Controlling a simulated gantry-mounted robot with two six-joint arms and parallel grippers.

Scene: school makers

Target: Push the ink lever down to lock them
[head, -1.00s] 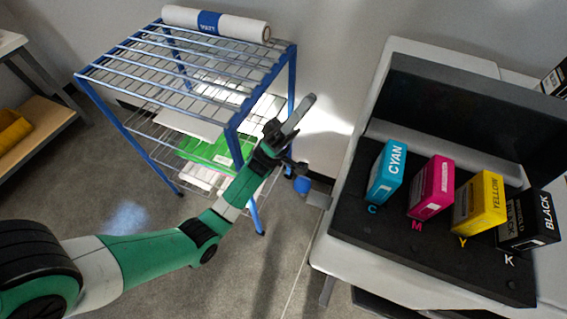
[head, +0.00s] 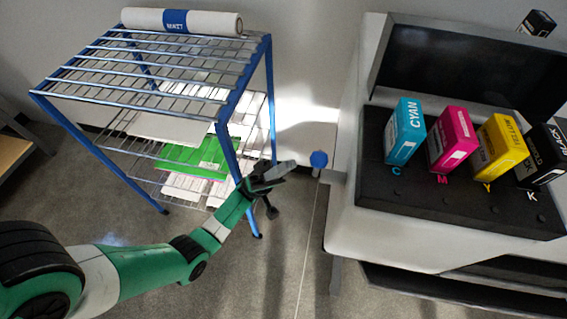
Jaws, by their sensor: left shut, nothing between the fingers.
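The ink lever appears as a short grey arm with a blue round knob (head: 319,160) on the left side of the printer (head: 430,236). Cyan (head: 405,132), magenta (head: 452,140), yellow (head: 498,147) and black (head: 541,158) ink cartridges stand tilted in the printer's dark ink bay (head: 450,205), over the letters C, M, Y and K. My left gripper (head: 284,170) is shut and empty, to the left of the knob and apart from it, pointing right. My right gripper is not in view.
A blue wire rack (head: 243,97) stands behind my left arm, with a white roll (head: 215,22) on top and green and white packs on lower shelves. A small black box (head: 537,23) is at the upper right. Floor shows between rack and printer.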

